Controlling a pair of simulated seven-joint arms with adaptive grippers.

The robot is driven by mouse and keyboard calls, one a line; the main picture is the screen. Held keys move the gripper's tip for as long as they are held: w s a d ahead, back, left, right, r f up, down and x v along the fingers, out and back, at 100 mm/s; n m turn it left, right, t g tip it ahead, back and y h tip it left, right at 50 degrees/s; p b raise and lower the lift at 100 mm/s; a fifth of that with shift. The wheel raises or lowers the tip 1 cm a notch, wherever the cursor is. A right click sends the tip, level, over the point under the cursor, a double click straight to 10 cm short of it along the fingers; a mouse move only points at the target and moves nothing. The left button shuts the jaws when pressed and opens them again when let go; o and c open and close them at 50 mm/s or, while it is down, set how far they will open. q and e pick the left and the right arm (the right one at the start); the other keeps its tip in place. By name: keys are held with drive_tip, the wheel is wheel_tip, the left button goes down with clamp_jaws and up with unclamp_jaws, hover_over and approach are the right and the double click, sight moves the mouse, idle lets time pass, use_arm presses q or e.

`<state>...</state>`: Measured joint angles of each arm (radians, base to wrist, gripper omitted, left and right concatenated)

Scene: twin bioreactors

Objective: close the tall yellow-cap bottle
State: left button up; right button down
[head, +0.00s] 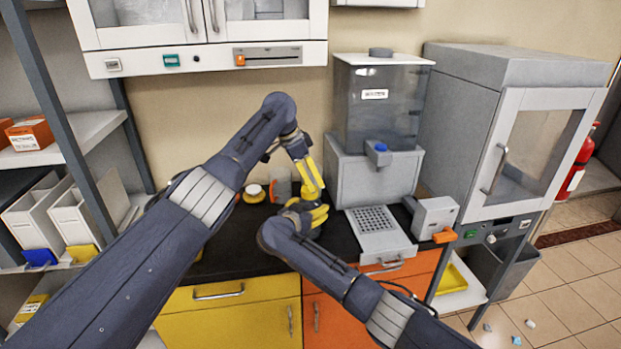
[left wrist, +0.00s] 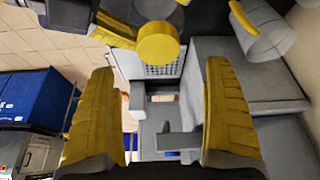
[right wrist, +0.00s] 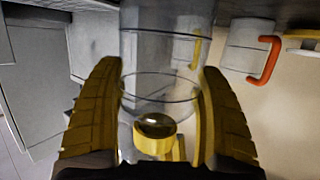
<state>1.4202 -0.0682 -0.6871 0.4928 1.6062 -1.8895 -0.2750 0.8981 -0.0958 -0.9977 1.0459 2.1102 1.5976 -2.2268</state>
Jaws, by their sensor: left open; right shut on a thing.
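The tall clear bottle (right wrist: 160,85) stands between the fingers of my right gripper (right wrist: 160,70), which is shut on its body. The right wrist view shows the bottle upside down. A round yellow cap (left wrist: 158,43) is at the neck end of the bottle, and it also shows in the right wrist view (right wrist: 152,143). I cannot tell whether it is seated tightly. My left gripper (left wrist: 160,95) is open and empty, above and apart from the cap. In the head view my left gripper (head: 312,183) is just above my right gripper (head: 308,214), and the bottle is mostly hidden.
A dispenser (head: 375,180) with a drip tray (head: 378,240) stands close on the right. A wall cabinet (head: 200,60) hangs above.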

use_arm(q)
drive_tip(key=shift+o, duration=0.6)
use_arm(e)
drive_tip(key=shift+d+f, duration=0.1)
use_arm(q)
drive_tip(key=v, duration=1.2)
use_arm(e)
unclamp_jaws()
drive_tip(key=v, duration=1.2)
